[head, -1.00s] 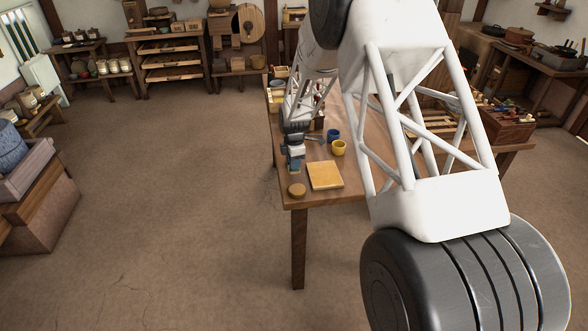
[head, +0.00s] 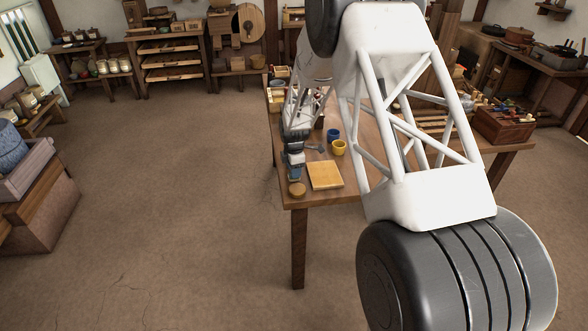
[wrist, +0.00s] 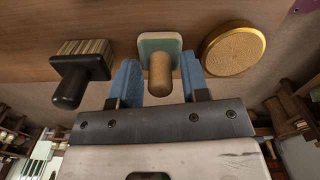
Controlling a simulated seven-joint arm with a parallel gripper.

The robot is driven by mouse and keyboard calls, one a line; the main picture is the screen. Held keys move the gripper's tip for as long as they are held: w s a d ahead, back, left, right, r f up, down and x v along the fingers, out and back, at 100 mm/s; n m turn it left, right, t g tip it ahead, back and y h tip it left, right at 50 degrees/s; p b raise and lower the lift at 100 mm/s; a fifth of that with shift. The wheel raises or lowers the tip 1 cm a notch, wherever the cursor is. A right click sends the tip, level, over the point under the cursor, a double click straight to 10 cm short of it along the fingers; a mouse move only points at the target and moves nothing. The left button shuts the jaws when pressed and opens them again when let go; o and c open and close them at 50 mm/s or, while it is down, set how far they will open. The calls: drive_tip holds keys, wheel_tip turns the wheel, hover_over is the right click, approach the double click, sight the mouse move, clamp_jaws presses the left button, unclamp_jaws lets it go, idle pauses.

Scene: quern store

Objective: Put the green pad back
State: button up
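In the wrist view, a green pad (wrist: 152,42) with a pale square rim and a rounded wooden knob (wrist: 161,76) is on the brown wooden surface. My gripper (wrist: 158,80) is open, with one blue finger on each side of the knob. A gap shows on both sides, so the fingers do not appear to grip it. In the head view, my gripper (head: 295,170) is low over the table's left front part. I cannot make out the green pad there.
A black-handled brush (wrist: 85,72) and a round golden disc (wrist: 233,48) flank the pad in the wrist view. On the table (head: 350,193), a square tan board (head: 325,175), a yellow cup (head: 339,147) and a blue cup (head: 333,135) stand right of my gripper.

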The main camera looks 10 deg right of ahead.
drive_tip(key=shift+o, duration=0.3)
drive_tip(key=shift+r, duration=0.15)
wheel_tip(320, 180, up, 12)
idle(0.7)
idle(0.5)
drive_tip(key=s+d+r+m+t, duration=0.15)
drive_tip(key=s+r+m, duration=0.35)
drive_tip(key=s+r, duration=0.65)
drive_tip(key=s+d+r+m, duration=0.2)
drive_tip(key=s+r+m, duration=0.3)
drive_tip(key=s+r, duration=0.65)
drive_tip(key=s+d+m+t, duration=0.1)
drive_tip(key=s+m, duration=0.9)
drive_tip(key=s, duration=2)
drive_tip(key=shift+f, duration=0.2)
